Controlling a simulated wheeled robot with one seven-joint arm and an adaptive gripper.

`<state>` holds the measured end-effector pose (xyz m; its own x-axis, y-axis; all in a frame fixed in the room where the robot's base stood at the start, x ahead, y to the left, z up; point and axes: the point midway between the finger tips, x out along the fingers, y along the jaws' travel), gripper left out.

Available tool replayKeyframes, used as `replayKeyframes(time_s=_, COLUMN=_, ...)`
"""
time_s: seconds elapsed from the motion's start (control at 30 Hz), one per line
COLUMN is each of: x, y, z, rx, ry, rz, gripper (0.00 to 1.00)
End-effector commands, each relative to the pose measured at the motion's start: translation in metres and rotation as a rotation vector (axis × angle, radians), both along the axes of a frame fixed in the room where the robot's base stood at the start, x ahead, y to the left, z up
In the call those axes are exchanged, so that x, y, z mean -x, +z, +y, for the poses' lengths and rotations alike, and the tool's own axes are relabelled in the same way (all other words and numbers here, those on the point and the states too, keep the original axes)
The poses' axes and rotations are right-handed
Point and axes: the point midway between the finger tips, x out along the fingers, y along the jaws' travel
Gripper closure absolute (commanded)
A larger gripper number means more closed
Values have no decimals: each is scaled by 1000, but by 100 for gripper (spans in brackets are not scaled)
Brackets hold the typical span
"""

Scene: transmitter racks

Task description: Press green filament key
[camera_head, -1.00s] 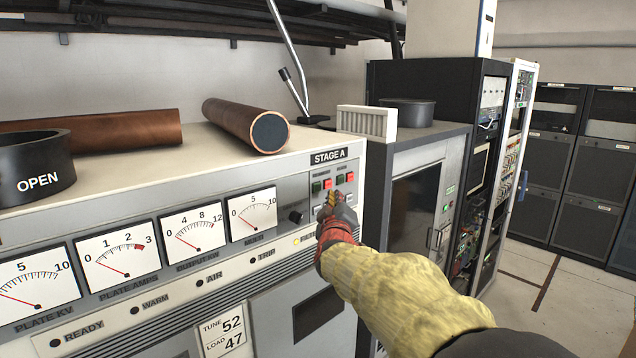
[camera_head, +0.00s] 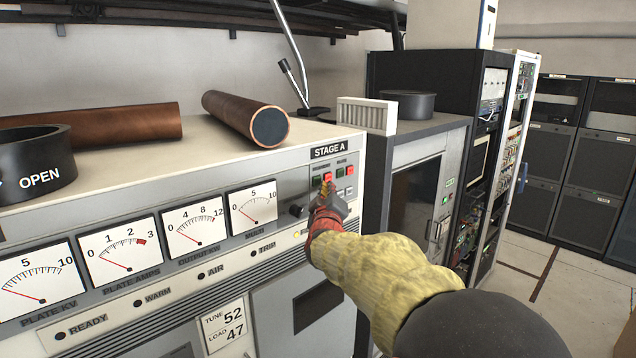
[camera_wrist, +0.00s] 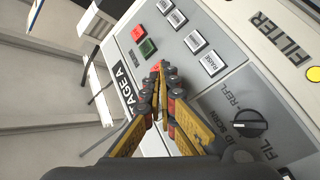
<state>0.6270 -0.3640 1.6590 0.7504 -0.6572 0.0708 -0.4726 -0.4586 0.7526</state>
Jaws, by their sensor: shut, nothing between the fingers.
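The panel marked STAGE A has a short row of alternating green and red keys. The leftmost green key (camera_head: 316,181) is visible in the head view, just left of my gripper (camera_head: 328,188); the small lettering above it is unreadable. A red key (camera_head: 327,177) sits beside it, just above my fingertips. In the wrist view, my gripper (camera_wrist: 159,68) is shut and empty, its tips overlapping the red key (camera_wrist: 156,65). The fingers appear to hide the leftmost green key there. The other green key (camera_wrist: 147,47) is clear. Contact cannot be told.
Pale keys (camera_wrist: 194,41) and a black knob (camera_wrist: 249,124) lie near the fingers. Copper pipes (camera_head: 245,118) and a black ring marked OPEN (camera_head: 38,160) rest on the cabinet top. A grey cabinet (camera_head: 420,150) stands to the right, with open floor beyond.

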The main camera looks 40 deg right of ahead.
Motion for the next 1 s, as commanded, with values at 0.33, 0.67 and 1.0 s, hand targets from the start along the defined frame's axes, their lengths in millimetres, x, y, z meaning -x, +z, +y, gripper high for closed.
replayKeyframes(time_s=0.33, x=0, y=0, z=0, rx=0, ry=0, rz=0, gripper=100)
replayKeyframes(time_s=0.67, x=0, y=0, z=0, rx=0, ry=0, rz=0, gripper=100)
replayKeyframes(time_s=1.0, x=-7, y=1, z=1, rx=0, ry=1, rz=1, gripper=100)
